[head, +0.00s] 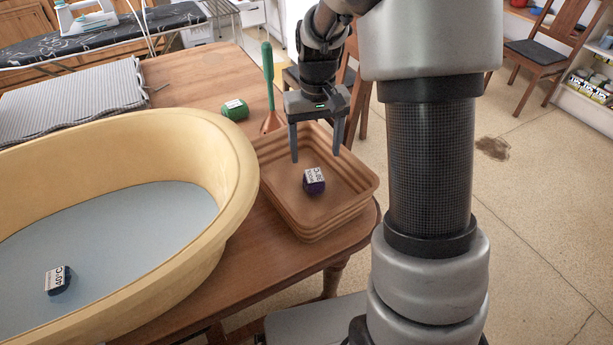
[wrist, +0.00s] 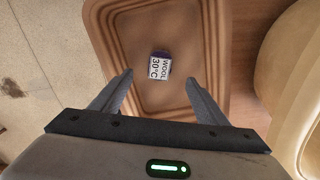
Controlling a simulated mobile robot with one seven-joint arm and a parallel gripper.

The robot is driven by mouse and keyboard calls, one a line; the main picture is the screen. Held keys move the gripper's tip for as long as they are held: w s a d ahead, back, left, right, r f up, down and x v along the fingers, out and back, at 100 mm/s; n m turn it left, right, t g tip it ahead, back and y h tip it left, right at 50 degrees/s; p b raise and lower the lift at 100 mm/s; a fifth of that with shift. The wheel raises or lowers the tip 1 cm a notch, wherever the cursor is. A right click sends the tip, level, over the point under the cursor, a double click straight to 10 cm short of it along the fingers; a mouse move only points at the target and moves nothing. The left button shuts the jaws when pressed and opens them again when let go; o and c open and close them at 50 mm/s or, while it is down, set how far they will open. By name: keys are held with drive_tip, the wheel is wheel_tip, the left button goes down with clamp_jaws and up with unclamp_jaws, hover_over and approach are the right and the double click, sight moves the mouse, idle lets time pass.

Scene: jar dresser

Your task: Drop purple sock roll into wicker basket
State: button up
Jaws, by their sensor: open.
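The purple sock roll (head: 315,187) lies on the floor of the brown ribbed wicker basket (head: 352,213), with a white label facing up. In the wrist view the sock roll (wrist: 160,55) shows a label reading WOOL 30°C, and the basket (wrist: 107,45) surrounds it. My gripper (head: 316,157) is open and empty above the basket. In the wrist view its two fingers (wrist: 160,82) are spread wide, with the sock roll beyond the tips and apart from them.
A large yellow tub (head: 245,165) stands left of the basket, with a dark labelled roll (head: 57,280) inside. A green roll (head: 235,110) and a green-handled plunger (head: 268,85) stand behind the basket. A grey ribbed mat (head: 70,100) lies at the back left of the wooden table.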

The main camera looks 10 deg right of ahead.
wheel_tip(320, 180, up, 15)
drive_tip(key=p, duration=0.2)
drive_tip(key=shift+p, duration=0.35)
drive_tip(key=shift+s, duration=0.1)
